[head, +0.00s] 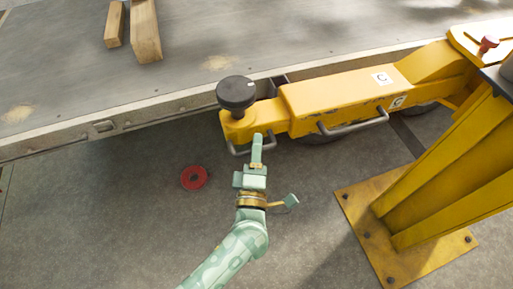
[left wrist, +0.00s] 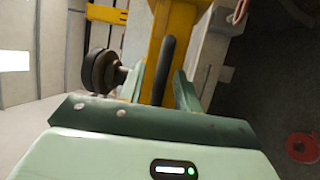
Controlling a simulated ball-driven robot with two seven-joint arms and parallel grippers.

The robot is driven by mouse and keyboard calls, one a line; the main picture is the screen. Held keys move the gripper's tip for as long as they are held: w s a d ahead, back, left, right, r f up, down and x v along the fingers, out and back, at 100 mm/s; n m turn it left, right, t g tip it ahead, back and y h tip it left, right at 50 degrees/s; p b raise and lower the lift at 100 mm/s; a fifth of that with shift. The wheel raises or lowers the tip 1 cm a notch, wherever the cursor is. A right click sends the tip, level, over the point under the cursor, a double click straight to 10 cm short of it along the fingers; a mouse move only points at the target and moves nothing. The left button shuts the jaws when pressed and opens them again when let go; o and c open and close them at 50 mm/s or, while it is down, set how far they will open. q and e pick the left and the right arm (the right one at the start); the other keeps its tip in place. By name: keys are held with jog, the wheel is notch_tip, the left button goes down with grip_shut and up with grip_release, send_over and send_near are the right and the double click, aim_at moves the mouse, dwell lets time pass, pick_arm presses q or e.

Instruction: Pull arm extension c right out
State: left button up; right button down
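The yellow arm labelled C (head: 340,97) reaches left from the yellow post. Its narrower end piece, arm extension c (head: 268,115), carries a black round knob (head: 236,93) on top and a dark bar handle (head: 238,151) at its end. My left gripper (head: 257,140) is at that handle, seen edge-on in the head view. In the left wrist view, its two fingers (left wrist: 160,88) stand apart with the dark handle (left wrist: 166,65) between them; a gap shows on the left side. The knob (left wrist: 100,70) is left of the fingers there. My right gripper is not in view.
A grey trailer bed (head: 200,50) with wooden blocks (head: 145,30) lies behind the arm. A second dark handle (head: 352,128) runs along the arm's side. A yellow post with a floor plate (head: 365,220) stands right. A red ring (head: 193,177) lies on open floor.

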pick_arm(q)
grip_shut()
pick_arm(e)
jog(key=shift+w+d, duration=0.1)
